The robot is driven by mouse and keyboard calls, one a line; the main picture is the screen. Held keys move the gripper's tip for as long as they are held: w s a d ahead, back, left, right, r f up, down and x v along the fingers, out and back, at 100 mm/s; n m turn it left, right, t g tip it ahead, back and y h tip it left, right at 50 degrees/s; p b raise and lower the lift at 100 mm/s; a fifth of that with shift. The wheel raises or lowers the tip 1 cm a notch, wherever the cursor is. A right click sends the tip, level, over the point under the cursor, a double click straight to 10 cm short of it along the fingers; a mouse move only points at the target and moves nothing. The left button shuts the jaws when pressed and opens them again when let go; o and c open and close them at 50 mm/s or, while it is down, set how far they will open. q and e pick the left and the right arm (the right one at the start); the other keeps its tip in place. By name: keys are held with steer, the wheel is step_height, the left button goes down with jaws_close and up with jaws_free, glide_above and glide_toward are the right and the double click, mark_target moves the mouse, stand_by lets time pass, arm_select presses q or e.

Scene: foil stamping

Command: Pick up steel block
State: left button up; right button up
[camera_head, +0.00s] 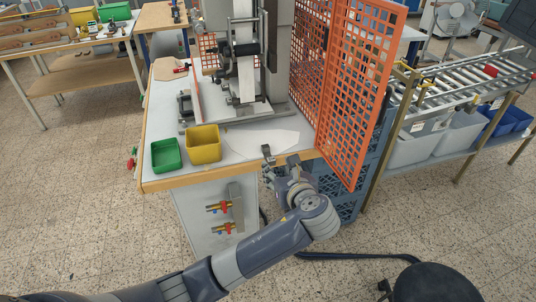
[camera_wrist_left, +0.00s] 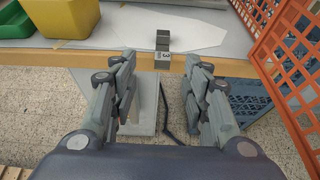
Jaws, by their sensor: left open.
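My left gripper (camera_wrist_left: 160,60) is open and empty, just in front of the table edge. Its two fingers point toward the block, which appears between the fingertips but beyond them. In the head view the left gripper (camera_head: 281,167) is at the table's front edge. My right gripper is not in view.
A yellow bin (camera_head: 204,145) and a green bin (camera_head: 166,155) stand left of the block. An orange mesh guard (camera_head: 350,100) rises close on the right. The stamping machine (camera_head: 245,60) stands behind. The white sheet (camera_head: 285,136) lies flat between machine and block.

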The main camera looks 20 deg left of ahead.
mark_target(271, 159)
arm_select(q)
steer(key=x, duration=0.3)
steer(key=shift+w+a+f+p, duration=0.1)
steer(key=shift+w+p, duration=0.2)
steer(key=shift+w, duration=0.05)
steer(key=p+x, duration=0.1)
steer(key=x, duration=0.3)
steer(key=shift+w+f, duration=0.2)
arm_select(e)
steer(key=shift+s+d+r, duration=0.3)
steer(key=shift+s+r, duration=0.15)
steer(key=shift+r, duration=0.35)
arm_select(q)
steer(key=shift+r, duration=0.1)
jaws_close()
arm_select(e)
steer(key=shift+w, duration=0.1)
